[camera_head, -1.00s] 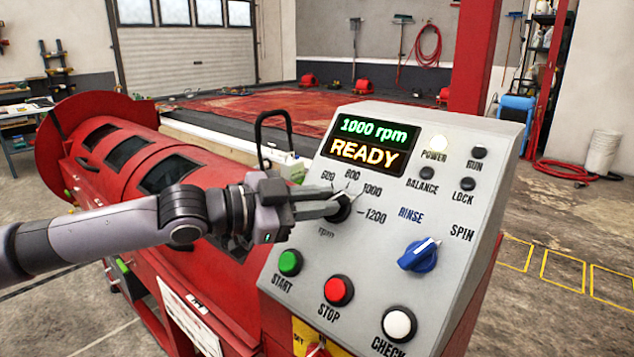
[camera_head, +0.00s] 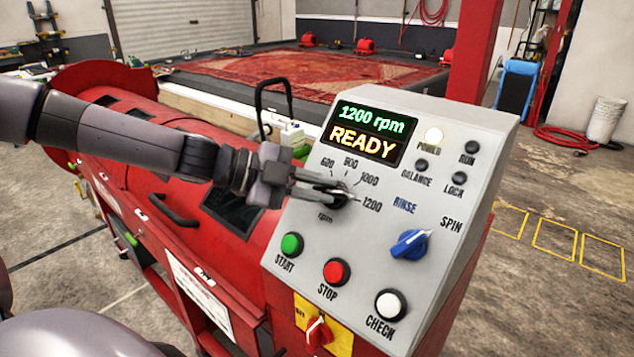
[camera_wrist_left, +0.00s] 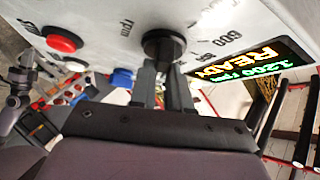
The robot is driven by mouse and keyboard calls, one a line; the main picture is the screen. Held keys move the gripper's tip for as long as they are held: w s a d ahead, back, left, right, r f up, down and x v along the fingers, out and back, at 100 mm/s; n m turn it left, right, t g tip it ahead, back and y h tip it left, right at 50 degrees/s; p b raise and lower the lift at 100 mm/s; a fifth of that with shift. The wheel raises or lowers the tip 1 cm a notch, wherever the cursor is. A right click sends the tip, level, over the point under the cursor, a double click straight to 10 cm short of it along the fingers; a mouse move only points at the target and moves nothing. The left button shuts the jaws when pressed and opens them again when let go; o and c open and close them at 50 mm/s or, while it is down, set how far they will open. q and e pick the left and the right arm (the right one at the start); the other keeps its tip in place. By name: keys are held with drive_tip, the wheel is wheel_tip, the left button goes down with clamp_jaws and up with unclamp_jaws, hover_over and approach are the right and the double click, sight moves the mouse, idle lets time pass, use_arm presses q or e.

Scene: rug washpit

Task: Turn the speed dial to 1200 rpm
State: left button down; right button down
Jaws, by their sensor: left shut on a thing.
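The speed dial (camera_head: 336,197) is a black knob on the sloped grey control panel (camera_head: 268,262), ringed by marks from 600 to 1200. My left gripper (camera_head: 328,194) reaches in from the left and is shut on the dial, hiding part of it. In the left wrist view, the dial (camera_wrist_left: 162,44) sits between the two finger ends. The display (camera_head: 363,132) reads 1200 rpm in green above READY in yellow.
Below the dial are a green START button (camera_head: 291,244), a red STOP button (camera_head: 336,271) and a white CHECK button (camera_head: 390,304). A blue rinse/spin knob (camera_head: 410,244) sits right of the dial. A red and yellow switch (camera_head: 319,331) is low on the front.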

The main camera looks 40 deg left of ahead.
use_arm(q)
drive_tip(key=shift+w+r+m+g, duration=0.1)
drive_tip(key=shift+m+g, duration=0.3)
drive_tip(key=shift+m, duration=0.2)
drive_tip(key=c, duration=1.1)
unclamp_jaws()
drive_tip(key=shift+a, duration=0.1)
drive_tip(key=p+v, duration=0.1)
drive_tip(key=v, duration=0.6)
